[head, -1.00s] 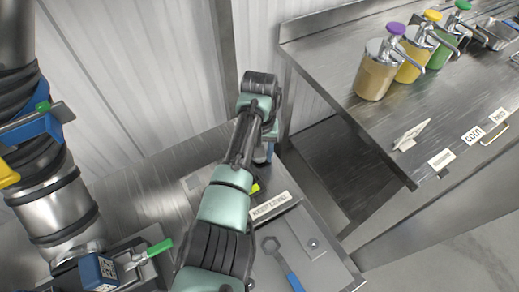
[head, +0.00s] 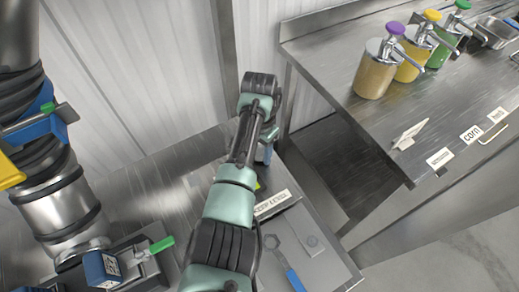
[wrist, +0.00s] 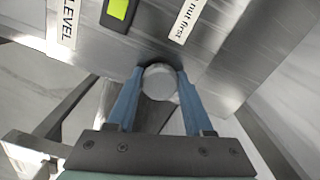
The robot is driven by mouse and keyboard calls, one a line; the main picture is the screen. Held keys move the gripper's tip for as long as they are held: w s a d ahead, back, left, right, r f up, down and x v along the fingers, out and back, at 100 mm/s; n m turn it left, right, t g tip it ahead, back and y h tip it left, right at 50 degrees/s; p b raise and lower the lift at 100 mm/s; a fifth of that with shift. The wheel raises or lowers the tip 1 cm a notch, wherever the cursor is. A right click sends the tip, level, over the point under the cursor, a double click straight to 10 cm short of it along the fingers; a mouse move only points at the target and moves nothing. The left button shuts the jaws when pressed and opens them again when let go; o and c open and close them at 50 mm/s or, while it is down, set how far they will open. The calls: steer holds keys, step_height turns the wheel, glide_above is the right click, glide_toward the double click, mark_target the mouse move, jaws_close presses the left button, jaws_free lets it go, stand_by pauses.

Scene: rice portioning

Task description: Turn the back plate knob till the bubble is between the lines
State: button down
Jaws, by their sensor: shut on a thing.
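In the wrist view, a round pale metal knob (wrist: 159,82) sits between the two blue fingers of my gripper (wrist: 158,88), which is shut on it. The knob is at the edge of a metal plate (wrist: 150,48). A yellow-green level vial (wrist: 119,10) shows at the top of the wrist view, cut off by the frame edge; I cannot make out its bubble or lines. In the head view my gripper (head: 266,153) is small beyond my arm, and the knob is hidden.
A level label (head: 272,203) and a blue-handled wrench (head: 289,273) lie on the metal unit, right of my arm. A counter (head: 400,130) with several pump dispensers stands right, across a gap. A wall is behind. A green-handled valve (head: 160,246) is at left.

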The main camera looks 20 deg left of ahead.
steer(key=shift+w+r, duration=0.1)
stand_by(0.3)
steer(key=shift+c, duration=1.5)
jaws_free()
step_height(320, 180, up, 13)
steer(key=b, duration=0.1)
